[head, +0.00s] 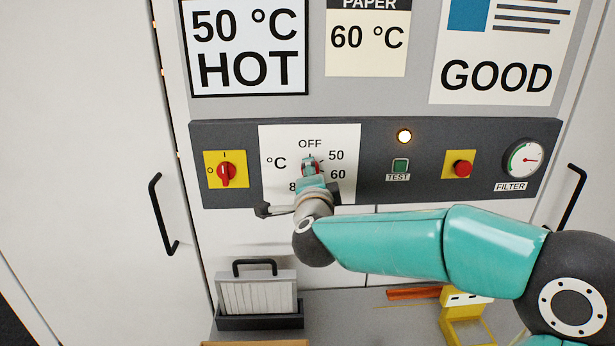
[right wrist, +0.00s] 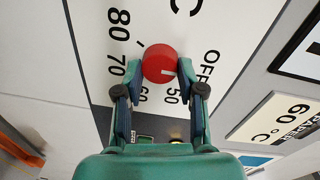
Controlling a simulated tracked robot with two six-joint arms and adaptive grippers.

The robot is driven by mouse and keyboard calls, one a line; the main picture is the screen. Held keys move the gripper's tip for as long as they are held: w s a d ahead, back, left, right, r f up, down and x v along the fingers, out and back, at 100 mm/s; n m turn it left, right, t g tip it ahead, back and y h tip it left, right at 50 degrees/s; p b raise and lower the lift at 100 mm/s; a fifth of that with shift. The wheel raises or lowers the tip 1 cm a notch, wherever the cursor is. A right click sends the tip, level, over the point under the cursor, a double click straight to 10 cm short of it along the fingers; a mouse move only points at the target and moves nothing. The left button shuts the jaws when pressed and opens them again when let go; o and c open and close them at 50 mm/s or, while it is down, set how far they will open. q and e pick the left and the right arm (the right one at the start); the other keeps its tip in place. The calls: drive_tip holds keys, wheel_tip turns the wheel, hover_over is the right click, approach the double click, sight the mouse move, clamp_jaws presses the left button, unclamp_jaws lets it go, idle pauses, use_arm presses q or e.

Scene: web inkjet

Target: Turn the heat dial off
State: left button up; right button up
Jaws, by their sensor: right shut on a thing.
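The heat dial (right wrist: 159,62) is a round red knob with a small white mark, set in a white scale plate (right wrist: 105,55) with OFF, 50, 60, 70 and 80. In the right wrist view its mark lies on the side of the knob towards 50 and OFF; its exact setting is hard to tell. My right gripper (right wrist: 160,75) is shut on the dial, one finger on each side. In the head view my right gripper (head: 309,168) hides most of the dial and part of the lower scale. My left gripper is in neither view.
The dark panel also holds a red switch (head: 227,175), a lit lamp (head: 404,136), a TEST button (head: 400,166), a red button (head: 461,169) and a FILTER gauge (head: 524,160). Below stand a handled filter (head: 258,292) and a yellow object (head: 463,322). A door handle (head: 162,214) is left.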

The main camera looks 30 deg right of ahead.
drive_tip(key=o, duration=0.8)
drive_tip(key=shift+w+a, duration=0.1)
drive_tip(key=o, duration=0.3)
drive_tip(key=shift+w, duration=0.15)
drive_tip(key=shift+o, duration=0.2)
drive_tip(key=v, duration=1.2)
drive_tip(key=shift+f, duration=0.1)
